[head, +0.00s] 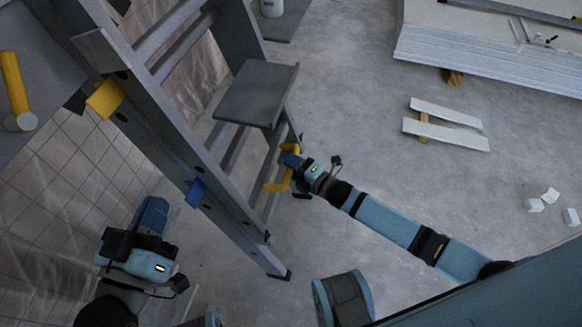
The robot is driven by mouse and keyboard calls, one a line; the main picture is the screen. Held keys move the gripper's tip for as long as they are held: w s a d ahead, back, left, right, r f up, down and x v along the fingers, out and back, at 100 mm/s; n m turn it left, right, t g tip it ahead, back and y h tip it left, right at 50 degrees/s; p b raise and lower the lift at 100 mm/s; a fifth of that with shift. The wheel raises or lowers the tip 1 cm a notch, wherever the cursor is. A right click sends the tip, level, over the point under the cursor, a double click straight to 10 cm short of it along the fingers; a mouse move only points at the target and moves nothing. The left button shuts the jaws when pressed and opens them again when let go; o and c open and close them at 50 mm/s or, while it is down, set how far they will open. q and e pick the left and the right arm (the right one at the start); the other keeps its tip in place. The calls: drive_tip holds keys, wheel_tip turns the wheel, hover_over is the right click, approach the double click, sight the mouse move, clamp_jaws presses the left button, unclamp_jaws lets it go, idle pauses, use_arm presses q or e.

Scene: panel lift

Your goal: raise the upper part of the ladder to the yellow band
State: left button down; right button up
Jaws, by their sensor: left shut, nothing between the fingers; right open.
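The grey ladder (165,135) stands tilted across the left of the head view. A yellow band (104,98) wraps one of its rails near the upper left, and a blue piece (195,193) sits lower on the same rail. A flat grey platform (256,94) sticks out at its right side. A yellow handle (272,186) shows at the ladder's lower right side. My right gripper (290,162) is open beside this handle; I cannot tell whether they touch. My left gripper (152,208) is shut and empty, left of the ladder's lower rail and apart from it.
Another yellow handle (14,82) is on a grey panel at the far left. White boards (490,55) are stacked at the upper right, with two loose strips (445,134) on the floor. Small white blocks (550,196) lie at the right. A tiled wall (50,190) borders the left.

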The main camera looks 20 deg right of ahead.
sight(249, 85)
use_arm(q)
drive_tip(key=shift+f, duration=0.1)
use_arm(e)
drive_tip(key=shift+w+a, duration=0.15)
drive_tip(key=shift+w, duration=0.1)
